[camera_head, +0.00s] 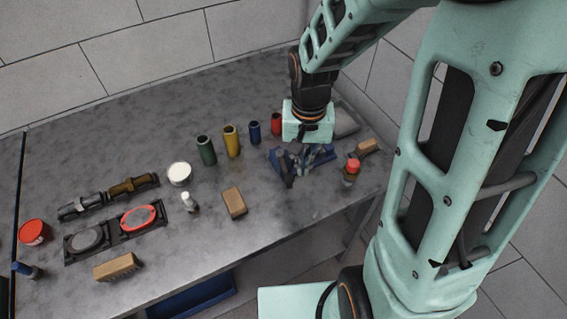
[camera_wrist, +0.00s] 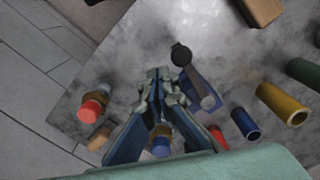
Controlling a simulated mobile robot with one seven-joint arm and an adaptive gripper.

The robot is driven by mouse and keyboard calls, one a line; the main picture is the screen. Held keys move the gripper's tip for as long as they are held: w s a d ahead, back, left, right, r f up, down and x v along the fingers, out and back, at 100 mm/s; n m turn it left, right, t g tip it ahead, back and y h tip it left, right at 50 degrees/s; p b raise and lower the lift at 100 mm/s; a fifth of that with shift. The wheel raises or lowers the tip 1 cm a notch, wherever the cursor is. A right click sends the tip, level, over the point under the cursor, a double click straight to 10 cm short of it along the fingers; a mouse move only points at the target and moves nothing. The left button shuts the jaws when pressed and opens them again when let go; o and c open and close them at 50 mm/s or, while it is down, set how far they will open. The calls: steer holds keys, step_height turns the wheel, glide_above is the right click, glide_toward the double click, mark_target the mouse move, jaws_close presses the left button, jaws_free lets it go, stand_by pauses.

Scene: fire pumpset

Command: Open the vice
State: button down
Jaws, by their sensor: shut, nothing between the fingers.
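The blue vice (camera_head: 274,157) stands on the right part of the grey workbench, with a dark handle (camera_head: 287,170) at its front. In the wrist view part of its blue body (camera_wrist: 208,92) and a dark round-ended handle (camera_wrist: 181,56) show to the right of my fingers. My gripper (camera_head: 308,156) points down over the vice and hides part of it. Its fingers are together in the wrist view (camera_wrist: 158,76), close beside the vice, with nothing seen between them. I cannot tell whether they touch it. The vice's jaw gap is not clear.
A red-capped bottle (camera_head: 350,172) and a wooden brush (camera_head: 368,147) stand close on the right. Red (camera_head: 276,124), blue (camera_head: 254,132), yellow (camera_head: 232,141) and green (camera_head: 206,150) cylinders line the back left. A wooden block (camera_head: 234,203) lies left; bench between is clear.

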mark_target(286, 178)
steer(key=shift+f, duration=0.2)
stand_by(0.4)
steer(key=shift+f+b, duration=1.5)
steer(key=shift+f, duration=0.05)
steer(key=shift+s+a, duration=0.25)
steer(key=shift+a, duration=0.25)
steer(key=shift+s+a, duration=0.2)
steer(key=shift+a, duration=0.25)
steer(key=shift+s+a, duration=0.5)
steer(key=shift+a, duration=0.55)
steer(key=shift+w+a, duration=0.1)
steer(key=shift+w, duration=0.1)
